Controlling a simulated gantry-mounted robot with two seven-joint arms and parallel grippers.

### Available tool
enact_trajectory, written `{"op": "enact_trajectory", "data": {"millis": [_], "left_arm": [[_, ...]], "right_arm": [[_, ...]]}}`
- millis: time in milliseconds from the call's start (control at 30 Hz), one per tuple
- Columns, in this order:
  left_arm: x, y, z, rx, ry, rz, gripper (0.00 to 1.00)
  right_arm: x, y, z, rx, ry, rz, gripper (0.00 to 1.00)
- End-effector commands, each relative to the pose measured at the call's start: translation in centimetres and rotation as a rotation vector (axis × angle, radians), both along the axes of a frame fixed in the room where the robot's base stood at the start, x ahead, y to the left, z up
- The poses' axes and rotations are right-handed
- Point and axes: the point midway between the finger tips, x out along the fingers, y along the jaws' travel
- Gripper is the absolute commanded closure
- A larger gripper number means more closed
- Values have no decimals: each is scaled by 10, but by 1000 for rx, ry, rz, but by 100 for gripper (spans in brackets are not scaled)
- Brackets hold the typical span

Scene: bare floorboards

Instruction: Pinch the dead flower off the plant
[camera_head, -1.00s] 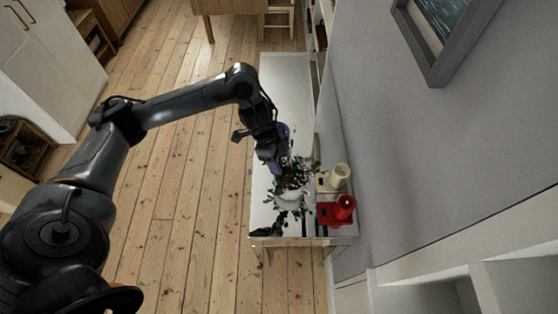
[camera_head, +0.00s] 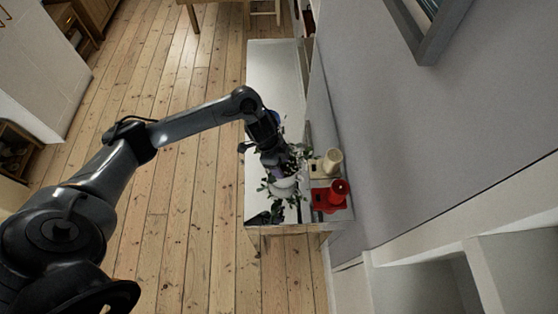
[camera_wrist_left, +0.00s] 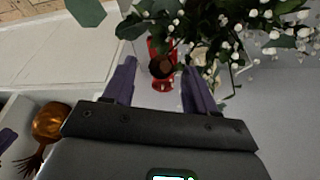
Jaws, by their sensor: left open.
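The plant has dark green leaves (camera_head: 267,183) and a white pot (camera_head: 285,187) near the front end of the long cabinet. In the left wrist view its foliage and small white blossoms (camera_wrist_left: 225,22) fill the top. I cannot make out the dead flower. My left gripper (camera_head: 284,168) reaches down at the plant and covers part of it. In the left wrist view the gripper (camera_wrist_left: 161,64) is open, its purple fingers apart. The right finger is close beside foliage; nothing is visibly held. My right gripper is out of view.
A red candle holder (camera_head: 338,190) and a cream candle (camera_head: 332,160) stand right of the plant, near the grey wall. The white cabinet top (camera_head: 272,75) is clear farther back. A framed picture (camera_head: 428,40) hangs above. Open floorboards (camera_head: 190,200) lie left.

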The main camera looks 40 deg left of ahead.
Motion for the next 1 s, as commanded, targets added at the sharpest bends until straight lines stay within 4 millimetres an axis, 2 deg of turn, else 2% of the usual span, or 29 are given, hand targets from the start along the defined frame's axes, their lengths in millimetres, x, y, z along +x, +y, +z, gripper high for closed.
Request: {"op": "enact_trajectory", "data": {"millis": [233,600,1000], "left_arm": [[0,0,0,0,0,0,45],[0,0,0,0,0,0,100],[0,0,0,0,-1,0,100]], "right_arm": [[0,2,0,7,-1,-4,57],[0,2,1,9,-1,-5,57],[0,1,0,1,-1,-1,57]]}}
